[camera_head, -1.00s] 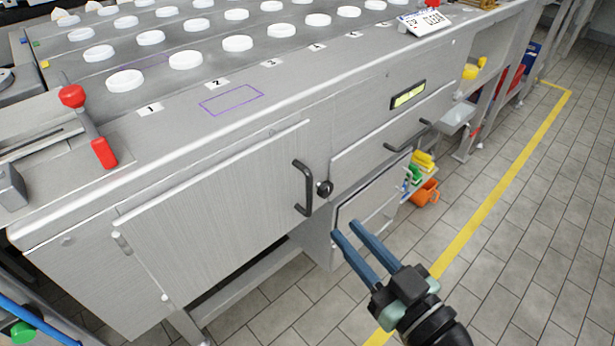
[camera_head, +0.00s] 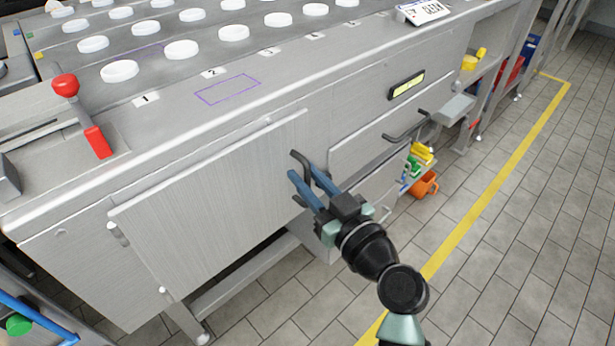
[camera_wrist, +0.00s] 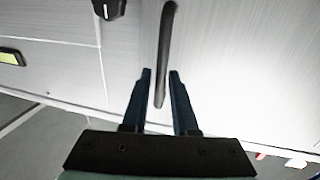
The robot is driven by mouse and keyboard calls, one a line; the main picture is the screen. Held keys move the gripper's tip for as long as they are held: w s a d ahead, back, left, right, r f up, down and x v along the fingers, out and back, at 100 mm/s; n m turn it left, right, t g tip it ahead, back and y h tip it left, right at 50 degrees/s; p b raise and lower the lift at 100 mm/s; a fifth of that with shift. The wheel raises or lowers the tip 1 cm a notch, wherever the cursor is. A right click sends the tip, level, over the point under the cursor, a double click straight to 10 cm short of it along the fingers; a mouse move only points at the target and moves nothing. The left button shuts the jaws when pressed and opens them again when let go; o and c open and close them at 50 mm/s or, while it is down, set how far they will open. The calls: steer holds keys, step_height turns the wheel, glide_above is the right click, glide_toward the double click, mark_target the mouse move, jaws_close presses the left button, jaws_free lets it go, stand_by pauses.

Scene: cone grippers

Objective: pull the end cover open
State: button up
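The end cover (camera_head: 215,215) is a large brushed-metal door on the front of the metal bench, with hinges along its left side. It looks closed in the head view. Its dark bar handle (camera_head: 297,160) stands near its right edge, partly hidden behind my fingers. My gripper (camera_head: 298,172) has two blue fingers at the handle. In the wrist view the handle (camera_wrist: 164,55) runs down between the two parted fingertips (camera_wrist: 160,72), with a visible gap on each side. A black knob (camera_wrist: 109,9) shows beside the handle in the wrist view, on the neighbouring panel.
A red-handled lever (camera_head: 82,115) sits on the bench top. Tiled floor (camera_head: 500,220) in front is clear.

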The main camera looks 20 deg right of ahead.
jaws_close()
stand_by(1.4)
